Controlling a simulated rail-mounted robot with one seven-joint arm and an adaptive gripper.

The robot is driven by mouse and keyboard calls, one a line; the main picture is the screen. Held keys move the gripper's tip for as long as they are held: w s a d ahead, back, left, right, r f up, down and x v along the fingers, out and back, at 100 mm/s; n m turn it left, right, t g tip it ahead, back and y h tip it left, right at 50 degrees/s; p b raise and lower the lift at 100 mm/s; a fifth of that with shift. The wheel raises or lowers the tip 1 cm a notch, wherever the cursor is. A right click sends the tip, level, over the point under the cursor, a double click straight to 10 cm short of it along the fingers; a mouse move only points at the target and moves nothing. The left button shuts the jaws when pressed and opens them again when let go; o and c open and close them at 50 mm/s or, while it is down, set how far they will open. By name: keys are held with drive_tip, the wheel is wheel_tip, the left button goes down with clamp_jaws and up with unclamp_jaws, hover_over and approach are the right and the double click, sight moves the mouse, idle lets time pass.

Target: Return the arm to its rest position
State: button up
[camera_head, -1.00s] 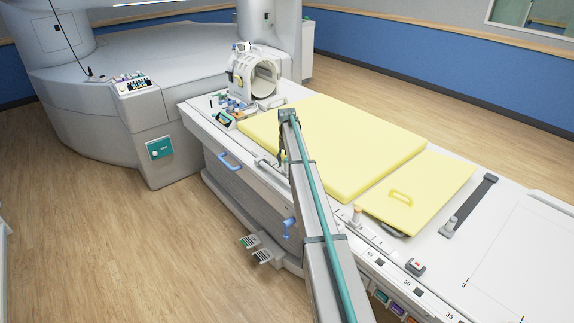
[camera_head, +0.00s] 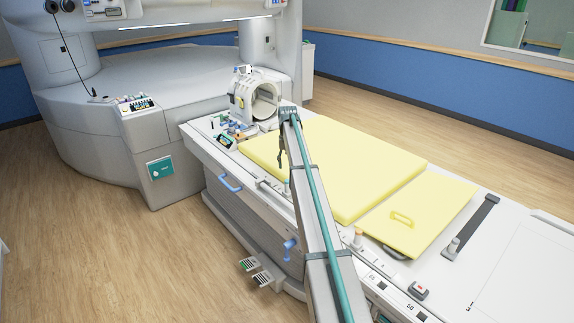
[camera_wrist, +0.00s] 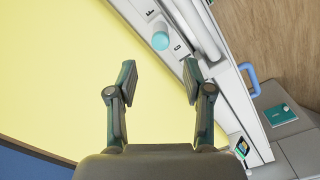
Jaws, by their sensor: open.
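My arm reaches up from the bottom of the head view over the near side of the patient table, and my gripper (camera_head: 282,152) hangs from its far end above the table's edge. In the wrist view my gripper (camera_wrist: 160,82) has its two fingers wide apart with nothing between them. Below the fingers lie the yellow pad (camera_wrist: 70,60) and the white table edge. A teal-topped cylinder (camera_wrist: 160,41) stands on the edge strip beyond the fingertips, apart from them.
The table (camera_head: 520,255) carries a yellow mattress (camera_head: 350,170), a smaller yellow pad with a handle (camera_head: 425,215) and a ring-shaped coil (camera_head: 262,103). Blue handles (camera_head: 230,183) stick out from its near side. The large magnet (camera_head: 170,85) stands behind at left. Wood floor at lower left is clear.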

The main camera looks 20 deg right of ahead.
drive_tip(key=shift+f, duration=0.1)
drive_tip(key=s+a+f+n, duration=0.1)
drive_tip(key=s+a+f, duration=1)
drive_tip(key=s, duration=0.1)
drive_tip(key=s+a+f+n, duration=0.1)
drive_tip(key=s+a+f, duration=0.35)
drive_tip(key=s, duration=0.75)
drive_tip(key=s+a+f+n, duration=0.1)
drive_tip(key=s+a+f, duration=0.4)
drive_tip(key=s, duration=0.6)
drive_tip(key=s+a+f+n, duration=0.1)
drive_tip(key=s+a+f, duration=0.3)
drive_tip(key=s+a, duration=0.55)
drive_tip(key=s+d+f+g, duration=0.1)
drive_tip(key=s+f+g, duration=0.1)
drive_tip(key=s+f, duration=0.4)
drive_tip(key=s+f+g, duration=0.2)
drive_tip(key=s+f, duration=0.3)
drive_tip(key=s, duration=0.9)
drive_tip(key=s+d+f+g, duration=0.1)
drive_tip(key=s+f+g, duration=0.1)
drive_tip(key=s+f, duration=0.4)
drive_tip(key=s, duration=0.5)
drive_tip(key=shift+d+f+g+p, duration=0.3)
drive_tip(key=shift+f+g+p, duration=0.05)
drive_tip(key=shift+g+p, duration=0.05)
drive_tip(key=shift+c, duration=0.4)
